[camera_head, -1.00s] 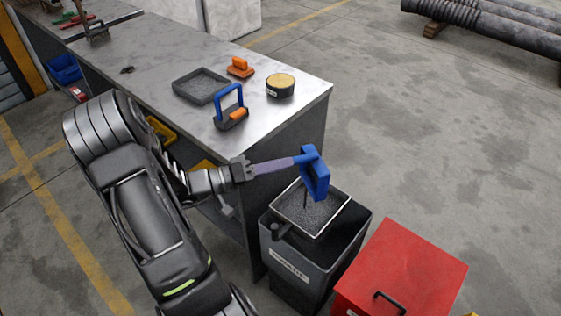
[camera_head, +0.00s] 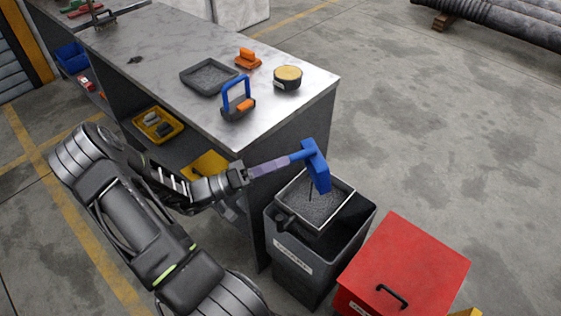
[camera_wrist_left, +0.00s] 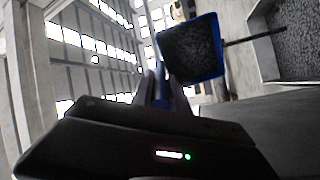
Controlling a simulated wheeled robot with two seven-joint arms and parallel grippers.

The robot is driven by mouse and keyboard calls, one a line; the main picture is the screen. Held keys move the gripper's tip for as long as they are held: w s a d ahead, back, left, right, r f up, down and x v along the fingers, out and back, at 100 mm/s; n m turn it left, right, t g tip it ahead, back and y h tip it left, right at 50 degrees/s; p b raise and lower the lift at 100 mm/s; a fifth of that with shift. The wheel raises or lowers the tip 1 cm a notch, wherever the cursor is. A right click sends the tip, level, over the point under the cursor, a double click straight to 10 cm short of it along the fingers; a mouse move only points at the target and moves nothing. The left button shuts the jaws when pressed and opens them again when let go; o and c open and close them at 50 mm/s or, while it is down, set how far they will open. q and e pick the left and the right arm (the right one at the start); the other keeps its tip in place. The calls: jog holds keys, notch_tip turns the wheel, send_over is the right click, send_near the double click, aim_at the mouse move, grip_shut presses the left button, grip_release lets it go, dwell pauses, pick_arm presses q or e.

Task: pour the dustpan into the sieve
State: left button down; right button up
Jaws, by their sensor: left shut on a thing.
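My left gripper (camera_head: 248,174) is shut on the handle of the blue dustpan (camera_head: 316,170). The dustpan is tipped steeply over the sieve (camera_head: 350,193), which sits in the top of a dark grey bin and holds grey grains. A thin dark stream runs from the dustpan down to the sieve. In the left wrist view the dustpan (camera_wrist_left: 219,65) still has dark grains in it, and the stream crosses toward the sieve (camera_wrist_left: 262,75) at the right edge. My right gripper is not in view.
The dark grey bin (camera_head: 300,260) stands beside the workbench (camera_head: 290,105), with a red box (camera_head: 405,265) to its right. A grey tray (camera_head: 208,78), a blue-handled tool (camera_head: 238,103), an orange-handled tool (camera_head: 247,59) and a round yellow-topped container (camera_head: 288,77) are on the bench.

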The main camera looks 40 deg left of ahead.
pick_arm(q)
jog(key=shift+s+a+f+t+h+b, duration=0.2)
jog(key=shift+s+f+t+b, duration=0.15)
jog(key=shift+f+t, duration=0.05)
jog(key=shift+s+a+f+t+h+b, duration=0.2)
jog(key=shift+s+f+t+b, duration=0.1)
jog(key=shift+f+t, duration=0.1)
jog(key=shift+r, duration=0.15)
dwell(1.1)
jog(key=shift+r+p, duration=0.15)
jog(key=shift+p, duration=0.3)
notch_tip(320, 180, up, 2)
jog(key=g+y+p, duration=0.1)
jog(key=g+p, duration=0.1)
jog(key=p, duration=0.2)
jog(key=g+y+p, duration=0.1)
jog(key=g+p, duration=0.1)
jog(key=p, duration=0.2)
jog(key=g+y+p, duration=0.1)
jog(key=g+p, duration=0.1)
jog(key=p, duration=0.2)
jog(key=shift+d+r+p, duration=0.1)
jog(key=shift+r+p, duration=0.15)
jog(key=shift+p, duration=0.05)
jog(key=shift+g+y+p, duration=0.4)
jog(key=shift+p, duration=0.2)
jog(key=shift+f, duration=0.25)
